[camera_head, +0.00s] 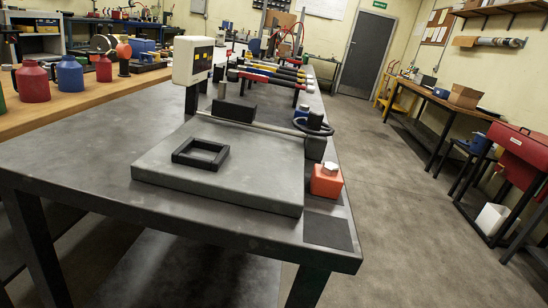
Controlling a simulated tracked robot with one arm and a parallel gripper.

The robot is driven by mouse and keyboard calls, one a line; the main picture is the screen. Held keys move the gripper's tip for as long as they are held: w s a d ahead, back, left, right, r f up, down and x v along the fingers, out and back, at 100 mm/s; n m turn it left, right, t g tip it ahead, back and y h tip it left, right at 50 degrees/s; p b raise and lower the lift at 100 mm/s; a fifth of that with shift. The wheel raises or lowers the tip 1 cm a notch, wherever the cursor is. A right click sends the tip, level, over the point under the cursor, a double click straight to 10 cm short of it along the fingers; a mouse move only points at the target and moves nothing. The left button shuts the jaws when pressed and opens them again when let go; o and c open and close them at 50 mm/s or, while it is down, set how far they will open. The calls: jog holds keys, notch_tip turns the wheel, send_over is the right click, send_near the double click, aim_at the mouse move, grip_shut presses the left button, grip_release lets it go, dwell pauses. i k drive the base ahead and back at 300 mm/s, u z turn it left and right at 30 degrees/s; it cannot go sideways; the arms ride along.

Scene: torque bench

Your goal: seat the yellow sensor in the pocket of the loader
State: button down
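What appears to be the loader (255,170) is a thick grey slab on the near dark bench, with a grey bar and black blocks along its back. A black square frame (195,162) with an open middle lies on the slab's left part. It may be the pocket; nothing shows inside it. I cannot single out a yellow sensor. Some long tools (282,76) farther back on the bench have yellow, red and blue parts, too small to tell more. My gripper is not in view.
A beige display box (193,61) stands behind the slab. An orange block (326,182) with a pale top sits at its right, near a dark flat pad (328,231). Red and blue bottles (70,74) stand on the wooden bench at left. Open floor (410,190) lies to the right.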

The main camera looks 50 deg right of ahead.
aim_at(203, 156)
jog(key=u, duration=0.25)
jog(key=i, duration=0.1)
jog(key=z, duration=0.2)
jog(key=k, duration=1.25)
jog(key=u, duration=0.3)
jog(key=i, duration=0.6)
jog(key=z, duration=1.1)
jog(key=i, duration=1.65)
jog(key=u, duration=0.3)
